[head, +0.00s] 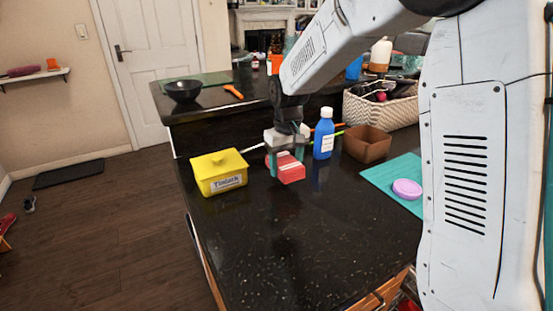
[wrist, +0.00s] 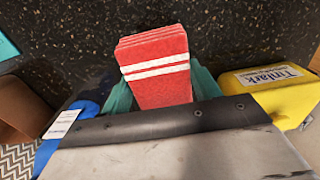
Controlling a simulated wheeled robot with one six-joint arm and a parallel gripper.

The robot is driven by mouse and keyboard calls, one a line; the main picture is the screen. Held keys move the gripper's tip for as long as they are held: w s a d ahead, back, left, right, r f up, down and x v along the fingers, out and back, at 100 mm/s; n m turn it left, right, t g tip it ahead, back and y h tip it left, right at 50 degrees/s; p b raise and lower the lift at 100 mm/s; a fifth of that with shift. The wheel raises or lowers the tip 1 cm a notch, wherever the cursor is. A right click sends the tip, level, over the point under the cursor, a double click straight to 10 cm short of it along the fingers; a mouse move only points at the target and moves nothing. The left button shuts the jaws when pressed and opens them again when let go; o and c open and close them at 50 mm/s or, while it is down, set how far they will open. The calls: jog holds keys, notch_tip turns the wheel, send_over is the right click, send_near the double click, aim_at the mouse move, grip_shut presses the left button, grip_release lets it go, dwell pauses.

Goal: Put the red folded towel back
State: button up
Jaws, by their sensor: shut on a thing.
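The red folded towel (head: 290,171) with white stripes is between the teal fingers of my gripper (head: 287,162) in the head view. It also shows in the wrist view (wrist: 158,60), with a teal finger on each side. My gripper is shut on it over the black speckled counter (head: 290,245). Whether the towel touches the counter is hard to tell. The towel's near end is hidden behind the gripper body in the wrist view.
A yellow lidded box (head: 218,176) stands left of the towel. A blue bottle (head: 324,135) and a brown open box (head: 367,144) stand to the right. A teal mat (head: 385,178) bears a lilac round item (head: 407,189). A woven basket (head: 390,108) is behind. The front counter is clear.

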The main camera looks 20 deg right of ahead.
jog(key=w, duration=0.6)
jog(key=w+f, duration=0.1)
jog(key=w, duration=0.2)
jog(key=shift+w+d, duration=0.25)
jog(key=shift+d, duration=0.15)
jog(key=shift+f, duration=1.7)
jog(key=shift+f, duration=0.15)
jog(key=o, duration=0.9)
jog(key=shift+o, duration=0.2)
